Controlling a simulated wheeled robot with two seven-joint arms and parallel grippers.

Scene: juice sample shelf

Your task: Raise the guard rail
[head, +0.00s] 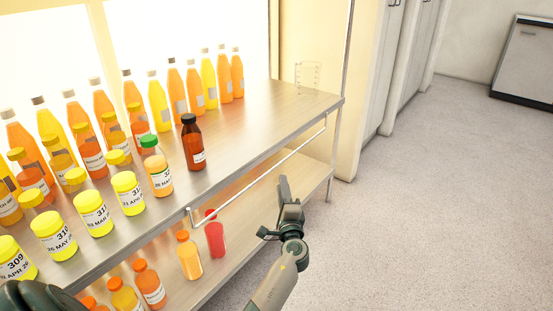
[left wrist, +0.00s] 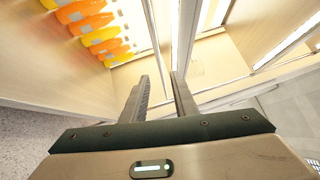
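The guard rail (head: 262,167) is a thin metal bar along the front of the upper shelf (head: 245,130). It hangs low, with its long bar below the shelf's front edge and bent ends at left and right. My left gripper (head: 287,187) is in front of the rail, right of its middle, and looks apart from it in the head view. In the left wrist view its two dark fingers (left wrist: 162,78) stand apart, with a pale strip running up between them; I cannot tell whether that strip is the rail. My right gripper is not in view.
Juice bottles (head: 208,82) and yellow-lidded jars (head: 128,192) crowd the upper shelf, with a brown bottle (head: 193,145) near the front edge. The floor (head: 430,210) at right is free.

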